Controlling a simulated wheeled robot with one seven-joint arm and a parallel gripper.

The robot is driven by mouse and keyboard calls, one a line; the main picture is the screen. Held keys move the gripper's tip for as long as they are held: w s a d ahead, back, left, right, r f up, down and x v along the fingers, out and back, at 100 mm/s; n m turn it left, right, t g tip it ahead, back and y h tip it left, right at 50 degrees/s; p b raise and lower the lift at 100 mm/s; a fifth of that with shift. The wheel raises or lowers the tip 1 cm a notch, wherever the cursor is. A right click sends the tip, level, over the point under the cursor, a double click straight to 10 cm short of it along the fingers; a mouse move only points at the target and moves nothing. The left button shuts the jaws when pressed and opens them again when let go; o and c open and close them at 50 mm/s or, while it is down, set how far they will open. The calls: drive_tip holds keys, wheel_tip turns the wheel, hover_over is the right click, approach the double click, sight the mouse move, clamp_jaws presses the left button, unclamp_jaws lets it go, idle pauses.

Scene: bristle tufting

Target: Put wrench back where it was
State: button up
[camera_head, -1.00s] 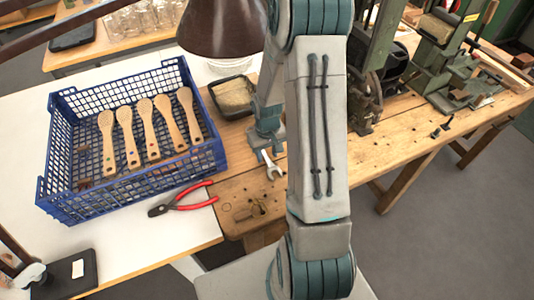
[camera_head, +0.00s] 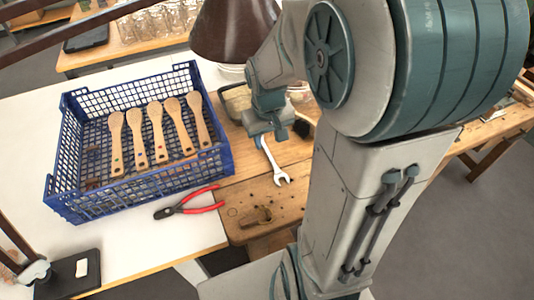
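The wrench (camera_head: 275,165) is a small silver open-ended spanner at the left part of the wooden bench. Its open jaw points toward the front, and its handle runs back up to my gripper (camera_head: 268,136). My gripper points down right at the handle's far end. The fingers are small and partly hidden, so I cannot tell whether they grip the handle or are just above it. The wrench appears to lie on or very close to the bench top.
A blue crate (camera_head: 140,186) with several wooden brushes stands on the white table to the left. Red-handled pliers (camera_head: 190,203) lie in front of it. A wooden piece (camera_head: 256,216) sits at the bench's front edge. A brown lamp shade (camera_head: 235,32) hangs behind my gripper.

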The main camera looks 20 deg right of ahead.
drive_tip(key=s+a+r+t, duration=0.1)
drive_tip(key=s+a+r, duration=0.4)
drive_tip(key=s, duration=0.6)
wheel_tip(320, 180, up, 3)
drive_tip(key=shift+f+t+y, duration=0.2)
drive_tip(key=shift+t+y, duration=0.1)
drive_tip(key=shift+t, duration=0.1)
drive_tip(key=shift+w, duration=0.1)
drive_tip(key=shift+c, duration=0.3)
drive_tip(key=shift+c, duration=1)
